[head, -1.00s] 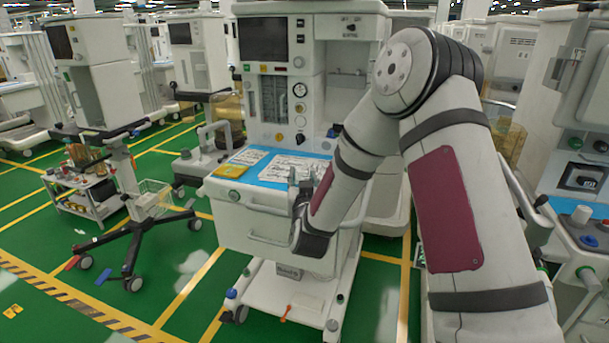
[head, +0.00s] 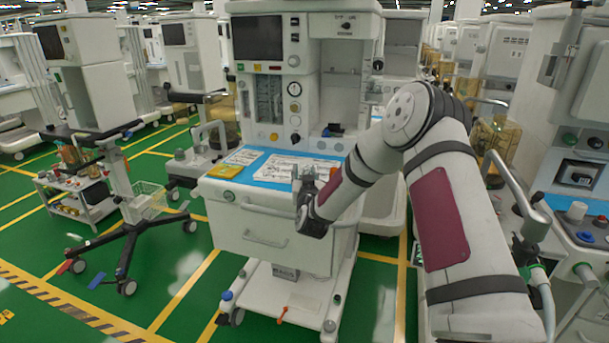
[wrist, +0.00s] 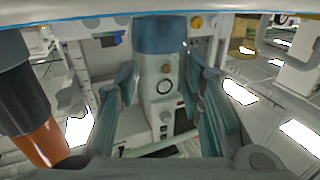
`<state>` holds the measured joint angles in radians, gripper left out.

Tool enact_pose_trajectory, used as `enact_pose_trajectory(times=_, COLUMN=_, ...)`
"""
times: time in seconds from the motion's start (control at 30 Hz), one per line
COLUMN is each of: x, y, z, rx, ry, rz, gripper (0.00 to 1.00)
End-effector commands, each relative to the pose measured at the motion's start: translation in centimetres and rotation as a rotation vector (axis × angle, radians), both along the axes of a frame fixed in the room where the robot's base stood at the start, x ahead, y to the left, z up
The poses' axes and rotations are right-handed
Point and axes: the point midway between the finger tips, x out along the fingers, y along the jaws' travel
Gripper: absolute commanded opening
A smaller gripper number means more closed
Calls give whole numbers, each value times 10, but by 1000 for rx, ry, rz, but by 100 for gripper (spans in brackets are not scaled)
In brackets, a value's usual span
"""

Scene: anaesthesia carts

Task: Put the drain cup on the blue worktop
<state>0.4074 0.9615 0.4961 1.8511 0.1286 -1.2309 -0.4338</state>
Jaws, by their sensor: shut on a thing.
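The blue worktop (head: 252,158) lies on the anaesthesia cart in the middle of the head view, with printed sheets and a yellow item on it. My gripper (head: 307,177) is at the worktop's front right edge, in front of the cart. In the wrist view the two teal fingers of my gripper (wrist: 161,62) stand on either side of a blue-grey cylindrical piece (wrist: 160,34), which looks like the drain cup between the fingertips. The cup is too small to make out in the head view. I cannot tell whether it touches the worktop.
The yellow item (head: 239,157) lies at the worktop's left. White sheets (head: 283,168) cover much of its middle. A wheeled stand with a wire basket (head: 146,201) is to the left. Another cart with a blue top (head: 578,207) is close on the right. A dark and orange cylinder (wrist: 35,115) fills the wrist view's left.

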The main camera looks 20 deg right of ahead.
Motion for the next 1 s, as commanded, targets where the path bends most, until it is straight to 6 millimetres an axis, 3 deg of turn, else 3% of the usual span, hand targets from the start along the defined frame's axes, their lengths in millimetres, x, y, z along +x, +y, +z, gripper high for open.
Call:
enact_pose_trajectory(times=0.3, x=0, y=0, z=-2, rx=-1, ry=-1, rz=1, gripper=16)
enact_pose_trajectory(times=0.33, x=0, y=0, z=-3, rx=-1, ry=-1, rz=0, gripper=37)
enact_pose_trajectory(times=0.4, x=0, y=0, z=-2, rx=-1, ry=-1, rz=0, gripper=53)
enact_pose_trajectory(times=0.43, x=0, y=0, z=-2, rx=-1, ry=-1, rz=0, gripper=55)
enact_pose_trajectory(times=0.8, x=0, y=0, z=2, rx=0, ry=-1, rz=0, gripper=55)
enact_pose_trajectory(times=1.0, x=-29, y=8, z=1, rx=-1, ry=2, rz=2, gripper=55)
